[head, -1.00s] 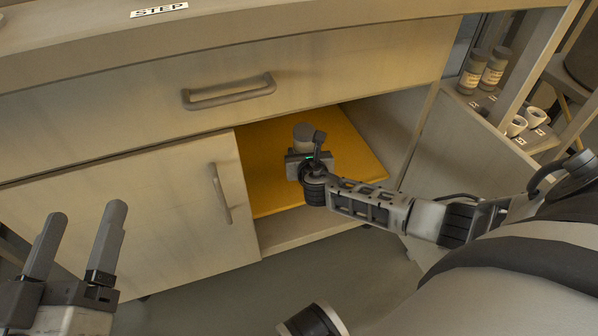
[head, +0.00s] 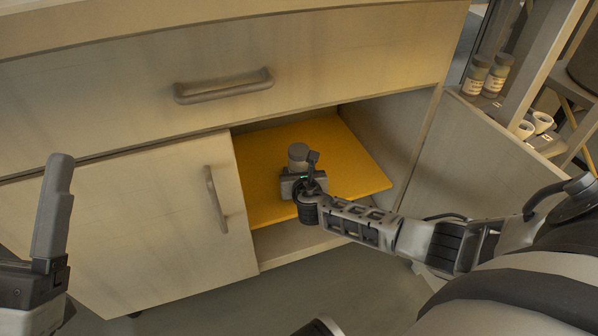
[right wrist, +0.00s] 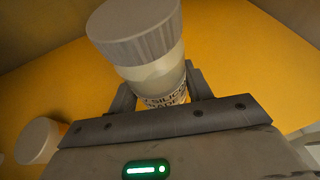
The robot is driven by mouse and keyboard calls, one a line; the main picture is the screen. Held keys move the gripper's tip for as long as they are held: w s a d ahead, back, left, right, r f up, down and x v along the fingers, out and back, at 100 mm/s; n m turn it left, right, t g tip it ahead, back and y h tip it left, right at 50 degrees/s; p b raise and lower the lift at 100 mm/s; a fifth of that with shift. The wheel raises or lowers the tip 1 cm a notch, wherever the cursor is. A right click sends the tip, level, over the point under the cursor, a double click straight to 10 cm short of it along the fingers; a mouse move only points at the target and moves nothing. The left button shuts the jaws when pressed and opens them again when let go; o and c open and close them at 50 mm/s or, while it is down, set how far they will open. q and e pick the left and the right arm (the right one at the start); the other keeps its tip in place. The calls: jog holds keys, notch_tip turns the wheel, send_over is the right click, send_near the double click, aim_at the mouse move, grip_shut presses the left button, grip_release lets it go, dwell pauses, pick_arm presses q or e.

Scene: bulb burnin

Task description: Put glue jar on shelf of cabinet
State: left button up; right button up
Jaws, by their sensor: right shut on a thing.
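The glue jar (head: 298,153), with a grey lid and a pale labelled body, is between the fingers of my right gripper (head: 300,178). In the right wrist view the jar (right wrist: 140,45) stands slightly tilted in the picture, with both fingers (right wrist: 160,98) against its lower part. Its base is hidden, so I cannot tell whether it touches the shelf. The yellow-orange shelf (head: 262,190) of the cabinet (head: 130,225) lies under the jar. My left gripper (head: 52,205) is at the left edge, empty, with one finger clearly visible and apart from the jar.
A closed drawer with a grey handle (head: 224,87) spans above the shelf opening. A panel with a handle (head: 216,198) closes the left side. A white-lidded round thing (right wrist: 40,140) shows at left in the right wrist view. Small jars (head: 486,75) and white cups (head: 534,124) stand at right.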

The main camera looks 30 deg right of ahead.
jog(key=o, duration=1.1)
jog(key=shift+o, duration=0.2)
jog(key=shift+r, duration=0.1)
jog(key=p+v, duration=0.2)
jog(key=v, duration=0.1)
jog(key=p+v, duration=0.2)
jog(key=v, duration=0.1)
jog(key=shift+w+r, duration=0.1)
jog(key=shift+r, duration=0.15)
pick_arm(q)
notch_tip(320, 180, down, 11)
jog(key=n+g+y+p, duration=0.2)
jog(key=n+g+y, duration=0.2)
jog(key=n+y, duration=0.3)
jog(key=n, duration=0.3)
jog(key=shift+s+d+n+g, duration=0.3)
jog(key=shift+s+d+n, duration=0.05)
jog(key=shift+d+n, duration=0.05)
pick_arm(e)
jog(key=v, duration=0.6)
jog(key=shift+f, duration=0.3)
pick_arm(q)
jog(key=shift+r, duration=0.1)
